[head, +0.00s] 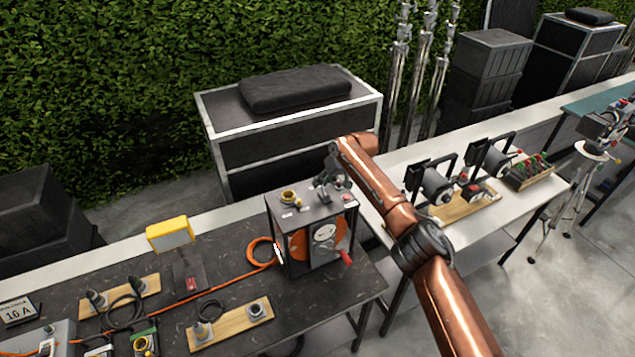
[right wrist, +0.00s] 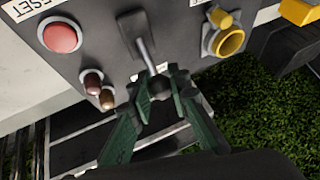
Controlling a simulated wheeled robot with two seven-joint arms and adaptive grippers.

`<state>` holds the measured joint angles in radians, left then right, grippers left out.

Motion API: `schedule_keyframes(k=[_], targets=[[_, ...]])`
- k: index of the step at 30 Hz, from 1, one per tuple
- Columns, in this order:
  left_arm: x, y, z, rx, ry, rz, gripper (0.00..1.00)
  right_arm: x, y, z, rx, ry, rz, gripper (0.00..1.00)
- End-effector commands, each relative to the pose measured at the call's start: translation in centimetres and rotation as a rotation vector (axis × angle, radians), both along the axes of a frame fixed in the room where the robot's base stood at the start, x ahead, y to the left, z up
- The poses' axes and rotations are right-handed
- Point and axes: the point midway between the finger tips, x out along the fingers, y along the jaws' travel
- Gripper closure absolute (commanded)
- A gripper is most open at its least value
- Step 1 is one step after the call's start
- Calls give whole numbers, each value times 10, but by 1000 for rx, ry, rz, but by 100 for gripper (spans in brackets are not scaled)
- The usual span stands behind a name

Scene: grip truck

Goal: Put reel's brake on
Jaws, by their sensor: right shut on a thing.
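The cable reel (head: 275,232) is a dark box with an orange drum, standing at the right end of the dark table. A red crank grip shows low on its front. A lever (right wrist: 145,52) with a dark ball knob rises from the grey top panel in the right wrist view. My right gripper (head: 326,183) is over the reel's top. In the right wrist view its green fingers (right wrist: 160,92) are shut around the knob. I cannot tell from the panel which way the lever is set. My left gripper is not in view.
Beside the lever are a red button (right wrist: 60,38), small brown-red knobs (right wrist: 97,88) and a yellow socket (right wrist: 228,42). A yellow lamp (head: 170,234) and a wooden socket board (head: 230,325) share the table. Smaller reels (head: 436,184) stand on the white bench at right.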

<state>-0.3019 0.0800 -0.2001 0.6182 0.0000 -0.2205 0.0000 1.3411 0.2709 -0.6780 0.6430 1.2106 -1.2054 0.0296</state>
Motion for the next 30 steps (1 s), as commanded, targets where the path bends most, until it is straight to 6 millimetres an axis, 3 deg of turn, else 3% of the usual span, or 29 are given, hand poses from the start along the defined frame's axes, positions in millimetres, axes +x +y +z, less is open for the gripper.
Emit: schedule_keyframes(k=[8,9,16,25,30], targets=[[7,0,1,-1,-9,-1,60,0,0,0,0,-1,0,100],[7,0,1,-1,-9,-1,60,0,0,0,0,-1,0,80],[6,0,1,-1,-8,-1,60,0,0,0,0,-1,0,66],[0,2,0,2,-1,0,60,0,-1,1,1,0,-1,66],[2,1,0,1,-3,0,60,-3,-6,11,1,-2,2,66]])
